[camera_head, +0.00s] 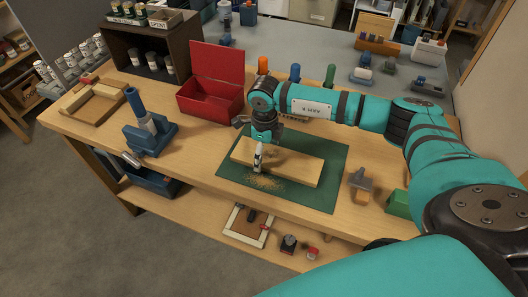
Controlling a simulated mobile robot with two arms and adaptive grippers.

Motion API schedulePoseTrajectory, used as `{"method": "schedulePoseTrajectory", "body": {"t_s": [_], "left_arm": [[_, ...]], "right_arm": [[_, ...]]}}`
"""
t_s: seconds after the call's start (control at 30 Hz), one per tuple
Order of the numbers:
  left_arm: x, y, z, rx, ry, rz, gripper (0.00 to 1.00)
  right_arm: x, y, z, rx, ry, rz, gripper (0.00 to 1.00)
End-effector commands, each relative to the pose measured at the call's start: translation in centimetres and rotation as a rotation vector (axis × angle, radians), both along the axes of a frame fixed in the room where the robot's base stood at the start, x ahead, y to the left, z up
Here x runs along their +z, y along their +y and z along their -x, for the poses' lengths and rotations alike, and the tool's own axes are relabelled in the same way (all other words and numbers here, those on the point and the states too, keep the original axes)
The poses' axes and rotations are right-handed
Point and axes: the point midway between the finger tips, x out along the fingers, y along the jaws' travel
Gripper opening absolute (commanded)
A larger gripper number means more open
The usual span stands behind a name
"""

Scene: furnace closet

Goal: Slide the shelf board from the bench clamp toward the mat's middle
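The shelf board (300,166), a pale wooden plank, lies flat on the green mat (327,188), across its middle and left part. The blue bench clamp (148,128) stands on the bench to the left, apart from the board. My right gripper (259,165) points down at the board's left part, its fingers in front of the board. I cannot tell whether they touch it, or whether they are open or shut; the view of them is narrow. My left gripper is not in view.
A red open toolbox (210,97) stands behind the mat's left side. A row of upright coloured handles (295,73) stands behind the mat. A scraper-like tool (361,184) and a green block (398,204) lie right of it. Sawdust (270,184) lies on the mat's front.

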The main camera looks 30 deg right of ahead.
Motion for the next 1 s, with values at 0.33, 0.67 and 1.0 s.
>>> {"method": "schedulePoseTrajectory", "body": {"t_s": [0.33, 0.67, 1.0], "left_arm": [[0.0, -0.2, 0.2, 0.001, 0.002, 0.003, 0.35], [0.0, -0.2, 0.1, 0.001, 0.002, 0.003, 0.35], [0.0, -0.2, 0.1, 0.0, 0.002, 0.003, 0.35]], "right_arm": [[0.0, 0.0, 0.0, 0.0, 0.0, 0.0, 1.0], [4.8, 0.0, -0.2, 0.001, -0.004, -0.001, 1.0], [10.9, 0.0, -0.1, 0.001, -0.002, 0.0, 1.0]]}}
